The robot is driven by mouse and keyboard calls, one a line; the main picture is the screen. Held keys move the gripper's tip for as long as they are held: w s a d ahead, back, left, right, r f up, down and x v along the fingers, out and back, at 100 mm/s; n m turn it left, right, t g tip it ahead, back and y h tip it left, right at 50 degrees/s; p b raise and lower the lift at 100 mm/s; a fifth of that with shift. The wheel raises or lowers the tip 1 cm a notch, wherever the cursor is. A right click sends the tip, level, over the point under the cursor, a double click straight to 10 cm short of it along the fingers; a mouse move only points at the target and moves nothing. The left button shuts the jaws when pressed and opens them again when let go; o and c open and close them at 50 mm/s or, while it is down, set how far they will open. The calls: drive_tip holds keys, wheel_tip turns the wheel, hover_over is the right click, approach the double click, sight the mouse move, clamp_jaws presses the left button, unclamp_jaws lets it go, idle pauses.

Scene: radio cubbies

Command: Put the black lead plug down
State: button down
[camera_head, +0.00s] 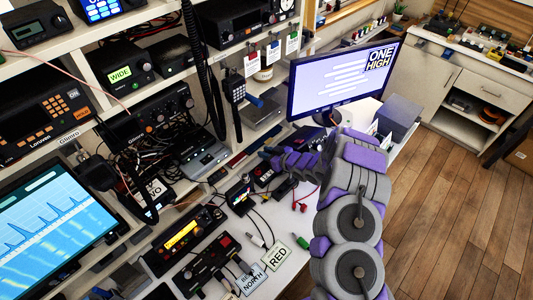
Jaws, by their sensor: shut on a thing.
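My arm reaches in from the lower right, and my gripper (270,153) is at its far end, low over the back of the white desk (315,188). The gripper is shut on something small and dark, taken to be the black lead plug. The plug's outline is mostly hidden by the fingers and blends with the dark gear behind. A dark piece (284,187) shows just below the gripper; I cannot tell whether it is part of the lead. A red lead plug (303,207) lies on the desk to the right of it.
Green plugs (300,241) and cards marked RED (276,257) and BEAM NORTH (250,280) lie in front. A monitor (340,80) stands behind. Radio shelves fill the left.

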drive_tip(key=shift+f, duration=0.15)
drive_tip(key=c, duration=0.9)
unclamp_jaws()
drive_tip(key=shift+c, duration=0.2)
drive_tip(key=shift+f+b, duration=0.15)
drive_tip(key=shift+b, duration=0.25)
